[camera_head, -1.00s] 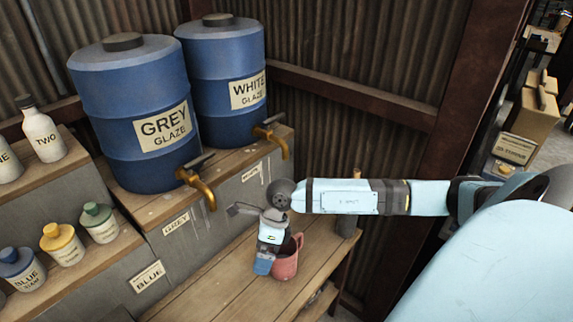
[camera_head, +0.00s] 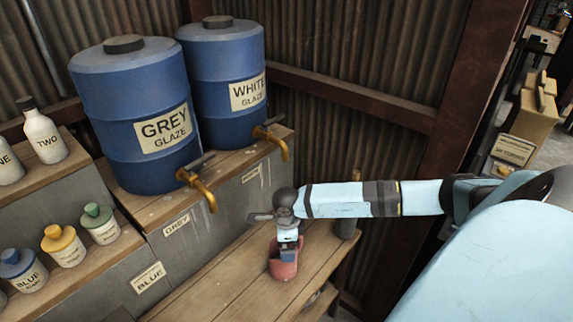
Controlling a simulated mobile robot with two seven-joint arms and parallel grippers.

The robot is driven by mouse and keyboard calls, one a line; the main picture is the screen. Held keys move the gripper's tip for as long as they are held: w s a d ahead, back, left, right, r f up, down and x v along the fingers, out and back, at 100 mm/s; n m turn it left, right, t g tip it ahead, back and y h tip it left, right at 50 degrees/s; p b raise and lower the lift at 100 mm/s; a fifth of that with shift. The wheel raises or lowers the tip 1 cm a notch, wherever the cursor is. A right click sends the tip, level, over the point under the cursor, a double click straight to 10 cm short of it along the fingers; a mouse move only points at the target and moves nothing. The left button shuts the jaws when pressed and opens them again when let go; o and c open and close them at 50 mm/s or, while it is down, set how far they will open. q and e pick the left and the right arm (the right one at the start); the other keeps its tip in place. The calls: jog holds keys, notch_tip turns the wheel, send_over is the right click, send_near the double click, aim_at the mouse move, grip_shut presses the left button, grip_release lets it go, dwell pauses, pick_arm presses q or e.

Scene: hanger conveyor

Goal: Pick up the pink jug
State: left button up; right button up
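The pink jug (camera_head: 287,271) stands upright on the lower wooden bench, below the white glaze barrel's tap. My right gripper (camera_head: 287,256) comes in from the right and points down at the jug, overlapping its rim and near side. The gripper hides the jug's upper part and handle. I cannot tell whether the fingers are inside the jug, around its wall or in front of it, nor whether they are open or shut. My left gripper is not in view.
Blue barrels of grey glaze (camera_head: 137,110) and white glaze (camera_head: 222,85) stand on the raised shelf, with brass taps (camera_head: 199,189) sticking out over the bench (camera_head: 225,290). Several bottles stand at left. A dark cylinder (camera_head: 346,222) stands right of the jug. The bench front is clear.

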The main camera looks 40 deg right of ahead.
notch_tip(320, 180, down, 4)
jog(key=shift+w+a+f+p, duration=0.1)
jog(key=shift+w+f+p, duration=0.05)
jog(key=shift+p, duration=0.15)
jog(key=c, duration=1)
jog(key=shift+c, duration=0.2)
notch_tip(320, 180, up, 20)
jog(key=b, duration=0.2)
jog(key=shift+a, duration=0.1)
